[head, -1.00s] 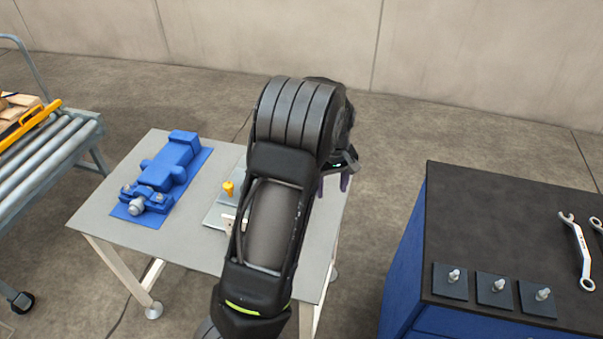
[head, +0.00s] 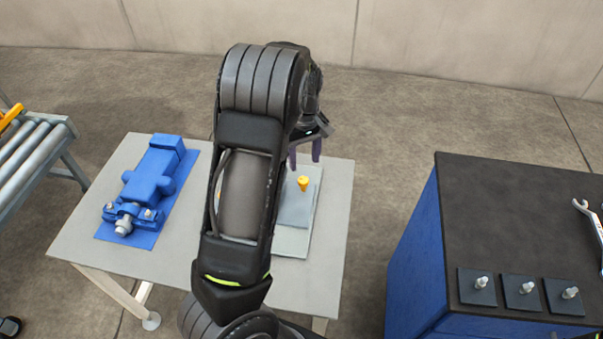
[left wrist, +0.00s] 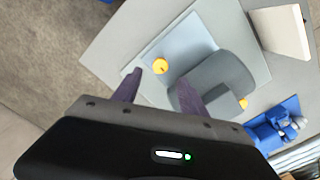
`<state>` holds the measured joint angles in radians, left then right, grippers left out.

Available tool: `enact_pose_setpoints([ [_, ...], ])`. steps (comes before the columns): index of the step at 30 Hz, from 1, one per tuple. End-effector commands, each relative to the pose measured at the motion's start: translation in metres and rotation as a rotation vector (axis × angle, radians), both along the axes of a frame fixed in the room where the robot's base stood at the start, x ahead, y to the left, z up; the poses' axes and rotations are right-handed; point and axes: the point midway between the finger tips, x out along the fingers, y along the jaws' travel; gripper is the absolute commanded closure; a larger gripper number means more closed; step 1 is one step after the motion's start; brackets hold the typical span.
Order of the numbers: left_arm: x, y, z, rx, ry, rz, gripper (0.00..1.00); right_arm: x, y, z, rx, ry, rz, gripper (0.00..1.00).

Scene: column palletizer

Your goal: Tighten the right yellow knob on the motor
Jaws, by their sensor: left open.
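My left gripper (head: 306,154) is open and empty, its purple fingers pointing down over the table's right part. The right yellow knob (head: 304,182) stands upright on a flat grey plate (head: 298,208), just below the fingertips in the head view. In the left wrist view this knob (left wrist: 160,66) shows in line with the gap between the fingers (left wrist: 160,82), and I see no contact. The grey rounded motor (left wrist: 222,82) lies beside it, with the left yellow knob (left wrist: 243,103) at its far side. In the head view my arm hides the motor and left knob.
A blue vise (head: 150,180) sits on the table (head: 85,235) at left. A dark-topped blue cabinet (head: 500,210) stands at right, with small studded plates (head: 520,291) and a wrench (head: 588,222). A roller conveyor (head: 40,150) is at far left.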

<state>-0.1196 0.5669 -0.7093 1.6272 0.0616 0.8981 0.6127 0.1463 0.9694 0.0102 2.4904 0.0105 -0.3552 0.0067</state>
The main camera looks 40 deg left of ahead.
Motion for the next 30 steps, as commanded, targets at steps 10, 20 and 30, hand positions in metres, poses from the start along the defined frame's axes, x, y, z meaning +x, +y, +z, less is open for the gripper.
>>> enact_pose_setpoints([
  [10,-0.001,0.001,-0.028,0.0,0.004,0.001,0.5,-0.001,0.0,0.005,-0.001,0.001,0.0,0.5],
  [20,-0.001,0.001,-0.073,0.0,0.002,0.001,0.5,-0.001,0.0,0.012,-0.002,0.005,0.001,0.5],
  [30,0.0,0.001,-0.078,0.001,0.0,0.001,0.5,-0.001,-0.001,0.012,-0.002,0.005,0.001,0.5],
])
